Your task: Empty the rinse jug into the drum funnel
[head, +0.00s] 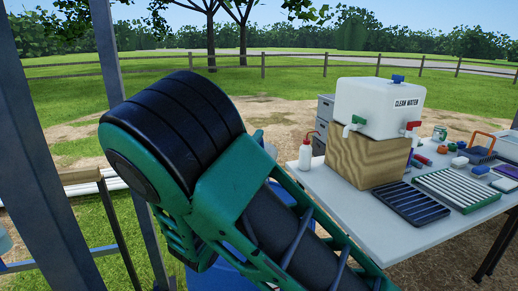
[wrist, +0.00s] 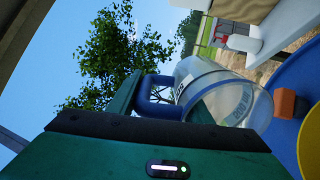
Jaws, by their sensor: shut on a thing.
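In the wrist view my gripper (wrist: 157,97) is shut on the blue handle of the rinse jug (wrist: 222,92). The jug is clear, with dark lettering on its side. The wrist picture is strongly rolled, so I cannot tell the jug's exact tilt or how much liquid it holds. A large blue drum (wrist: 288,78) lies just right of the jug in that view. A yellow piece (wrist: 312,140), probably the funnel, shows at the right edge, partly cut off. In the head view my arm hides the jug, my gripper and most of the drum (head: 222,272).
An orange block-like piece (wrist: 286,103) sits at the drum by the jug. A grey table (head: 375,218) stands right of my arm with a clean water tank (head: 378,108) on a wooden block, a wash bottle (head: 306,154) and racks (head: 458,188). Dark metal posts (head: 128,90) rise at left.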

